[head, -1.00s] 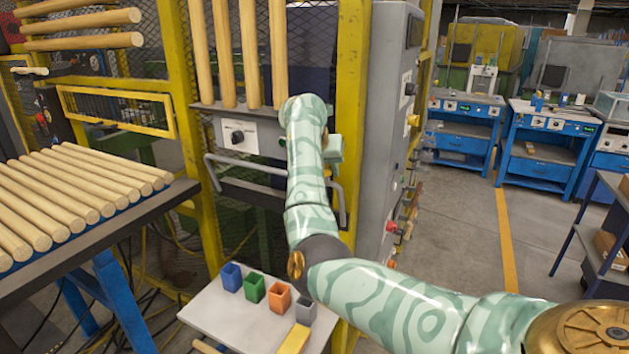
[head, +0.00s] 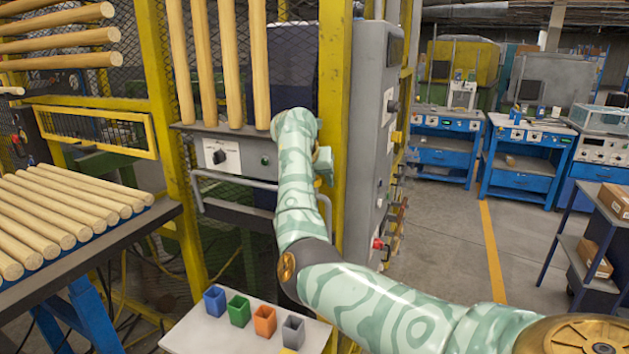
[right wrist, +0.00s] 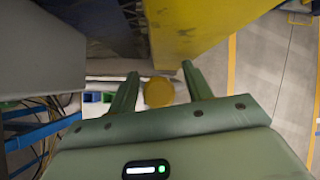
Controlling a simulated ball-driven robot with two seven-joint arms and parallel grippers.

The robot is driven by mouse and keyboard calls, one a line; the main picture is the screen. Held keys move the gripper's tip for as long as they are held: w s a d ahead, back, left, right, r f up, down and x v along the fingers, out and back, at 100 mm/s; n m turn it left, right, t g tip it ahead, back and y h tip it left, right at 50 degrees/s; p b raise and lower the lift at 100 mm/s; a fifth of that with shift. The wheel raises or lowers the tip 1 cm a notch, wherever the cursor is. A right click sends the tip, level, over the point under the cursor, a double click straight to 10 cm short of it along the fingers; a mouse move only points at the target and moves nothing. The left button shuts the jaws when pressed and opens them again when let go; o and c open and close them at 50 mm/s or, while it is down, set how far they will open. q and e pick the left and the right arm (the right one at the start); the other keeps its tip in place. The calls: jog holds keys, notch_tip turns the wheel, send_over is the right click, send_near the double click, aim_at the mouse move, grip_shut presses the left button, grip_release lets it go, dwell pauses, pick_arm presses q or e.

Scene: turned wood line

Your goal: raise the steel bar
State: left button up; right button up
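The steel bar (head: 238,181) is a grey bent handle across the front of the machine, below the knob panel. Its right end comes down beside my right forearm, which hides part of it. In the head view my right gripper (head: 323,166) is mostly hidden behind my green patterned arm, near the yellow post. In the right wrist view its two fingers (right wrist: 160,68) stand apart. A round yellow thing (right wrist: 158,92) shows in the gap; I cannot tell whether it is between the fingers or beyond them. I cannot make out the bar for certain there. My left gripper is not in view.
A grey control panel (head: 230,155) sits above the bar, under upright wooden rods. A yellow post (head: 335,90) and grey cabinet (head: 368,130) stand right of it. Below is a pale table (head: 195,333) with small coloured boxes.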

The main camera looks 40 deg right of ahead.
dwell(0.3)
jog(key=shift+a+r, duration=0.15)
jog(key=shift+r, duration=0.05)
jog(key=p+v, duration=0.3)
jog(key=v, duration=1.3)
jog(key=shift+s+f, duration=0.1)
jog(key=shift+s, duration=0.05)
